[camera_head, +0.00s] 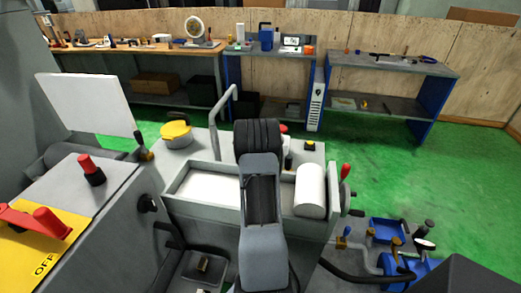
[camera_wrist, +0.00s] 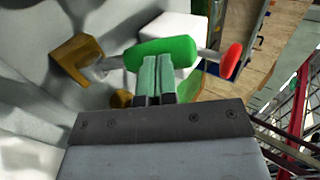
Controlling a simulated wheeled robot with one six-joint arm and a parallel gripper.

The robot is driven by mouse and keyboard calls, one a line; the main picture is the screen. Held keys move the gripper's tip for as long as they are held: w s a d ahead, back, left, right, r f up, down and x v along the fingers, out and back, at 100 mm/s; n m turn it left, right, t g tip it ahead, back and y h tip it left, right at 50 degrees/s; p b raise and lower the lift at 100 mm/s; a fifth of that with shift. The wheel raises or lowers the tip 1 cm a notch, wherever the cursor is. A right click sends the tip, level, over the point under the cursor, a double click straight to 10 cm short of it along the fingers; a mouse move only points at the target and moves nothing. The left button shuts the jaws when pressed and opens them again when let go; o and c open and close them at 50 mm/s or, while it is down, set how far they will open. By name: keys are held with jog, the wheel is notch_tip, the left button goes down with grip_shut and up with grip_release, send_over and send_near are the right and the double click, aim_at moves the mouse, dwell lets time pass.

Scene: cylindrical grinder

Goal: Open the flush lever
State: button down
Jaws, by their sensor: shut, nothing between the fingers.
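In the wrist view, a lever-like part has a rounded green body (camera_wrist: 180,50) with a short pale rod to a red knob (camera_wrist: 230,62) at its right. A brass-coloured bracket (camera_wrist: 78,58) stands at its left. I cannot tell for sure that this is the flush lever. My gripper (camera_wrist: 157,62) is shut and empty, its two fingers together. The fingertips overlap the lower edge of the green body in the picture; I cannot tell whether they touch it. In the head view my arm hides the gripper.
The grey grinder body (camera_head: 205,213) surrounds my arm, with a yellow-topped knob (camera_head: 176,131) and a white cylinder (camera_head: 310,190). A red-tipped handle (camera_head: 345,171) stands at its right. The green floor (camera_head: 400,145) behind is clear.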

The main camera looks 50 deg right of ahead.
jog(key=shift+w+d+f, duration=0.15)
jog(key=shift+d+f, duration=0.2)
jog(key=shift+d, duration=0.5)
jog(key=shift+r, duration=0.15)
jog(key=shift+a+r, duration=0.2)
jog(key=shift+r, duration=0.05)
jog(key=w+d+r+p+v, duration=0.1)
jog(key=r+p+v, duration=0.1)
jog(key=v, duration=1.1)
jog(key=shift+p, duration=0.35)
jog(key=shift+d, duration=0.1)
